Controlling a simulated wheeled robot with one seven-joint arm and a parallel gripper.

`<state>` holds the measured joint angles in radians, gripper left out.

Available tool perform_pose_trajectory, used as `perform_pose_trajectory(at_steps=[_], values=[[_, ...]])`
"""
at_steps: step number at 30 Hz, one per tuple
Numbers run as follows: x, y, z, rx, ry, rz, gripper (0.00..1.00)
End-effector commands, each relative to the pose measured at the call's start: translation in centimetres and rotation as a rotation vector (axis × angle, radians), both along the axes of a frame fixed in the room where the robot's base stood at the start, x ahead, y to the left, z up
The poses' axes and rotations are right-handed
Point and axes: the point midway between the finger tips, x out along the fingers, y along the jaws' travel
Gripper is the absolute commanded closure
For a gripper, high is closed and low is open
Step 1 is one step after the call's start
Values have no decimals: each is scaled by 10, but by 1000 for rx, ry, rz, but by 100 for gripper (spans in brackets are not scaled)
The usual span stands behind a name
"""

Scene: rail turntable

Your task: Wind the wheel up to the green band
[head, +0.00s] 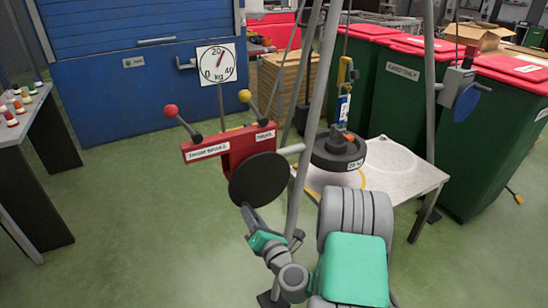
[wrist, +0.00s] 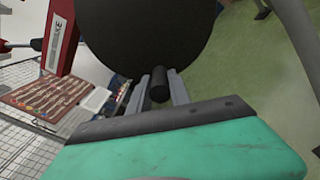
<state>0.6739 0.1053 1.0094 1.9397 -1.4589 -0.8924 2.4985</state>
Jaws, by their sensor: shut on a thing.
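The dark wheel (head: 338,152), labelled 20 kg, hangs flat below a yellow and blue hanger (head: 345,95), over the pale table; I cannot tell whether it touches. A green band cannot be made out clearly. A red winch block (head: 232,148) carries a red-knobbed lever, a yellow-knobbed lever and a black crank disc (head: 258,181). The disc fills the top of the wrist view (wrist: 150,35). My gripper (head: 247,211) is at the disc's lower edge. In the wrist view its fingers (wrist: 160,88) are shut on the disc's short black handle (wrist: 159,84).
A round kg dial (head: 216,64) stands behind the winch, its pointer near 20. Grey frame legs (head: 310,110) rise around the wheel and table (head: 405,178). Green bins (head: 405,95) stand behind at right. Open floor lies left.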

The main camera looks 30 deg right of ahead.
Motion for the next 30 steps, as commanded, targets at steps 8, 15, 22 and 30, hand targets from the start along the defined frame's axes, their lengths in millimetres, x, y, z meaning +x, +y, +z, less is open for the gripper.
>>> perform_pose_trajectory(at_steps=[8,15,22,30], values=[[1,4,4,17,-4,10,100],[1,13,20,197,-4,11,100],[1,19,26,315,-6,9,100],[1,16,24,311,-4,2,55]])
